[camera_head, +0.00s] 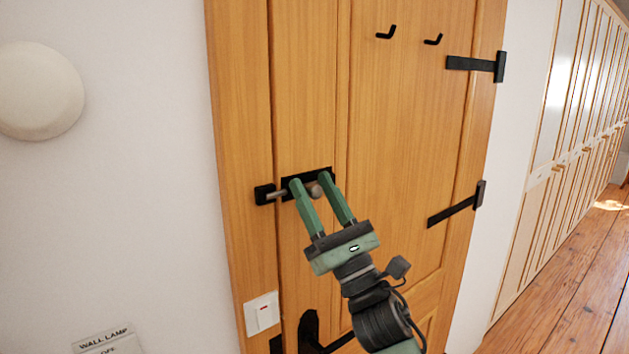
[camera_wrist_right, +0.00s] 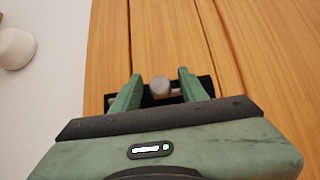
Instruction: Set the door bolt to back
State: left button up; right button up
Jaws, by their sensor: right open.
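The door bolt is a grey metal rod (camera_head: 276,196) with a round knob (camera_head: 315,190) on a black plate (camera_head: 320,174) on the wooden door (camera_head: 400,120). The rod's left end reaches into a black keeper (camera_head: 264,194) near the door's left edge. My right gripper (camera_head: 310,181) is open, its green fingers on either side of the knob. In the right wrist view the knob (camera_wrist_right: 160,86) sits between the open fingertips (camera_wrist_right: 159,76); I cannot tell whether either finger touches it. My left gripper is not in view.
A white switch (camera_head: 261,313) and a black handle (camera_head: 309,330) are below the bolt. Black hooks (camera_head: 386,33) and hinges (camera_head: 475,64) are on the door. A round white lamp (camera_head: 38,90) is on the left wall. Tall cupboards (camera_head: 575,120) stand right.

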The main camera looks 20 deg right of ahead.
grip_shut()
jog(key=shift+w, duration=0.1)
dwell(1.4)
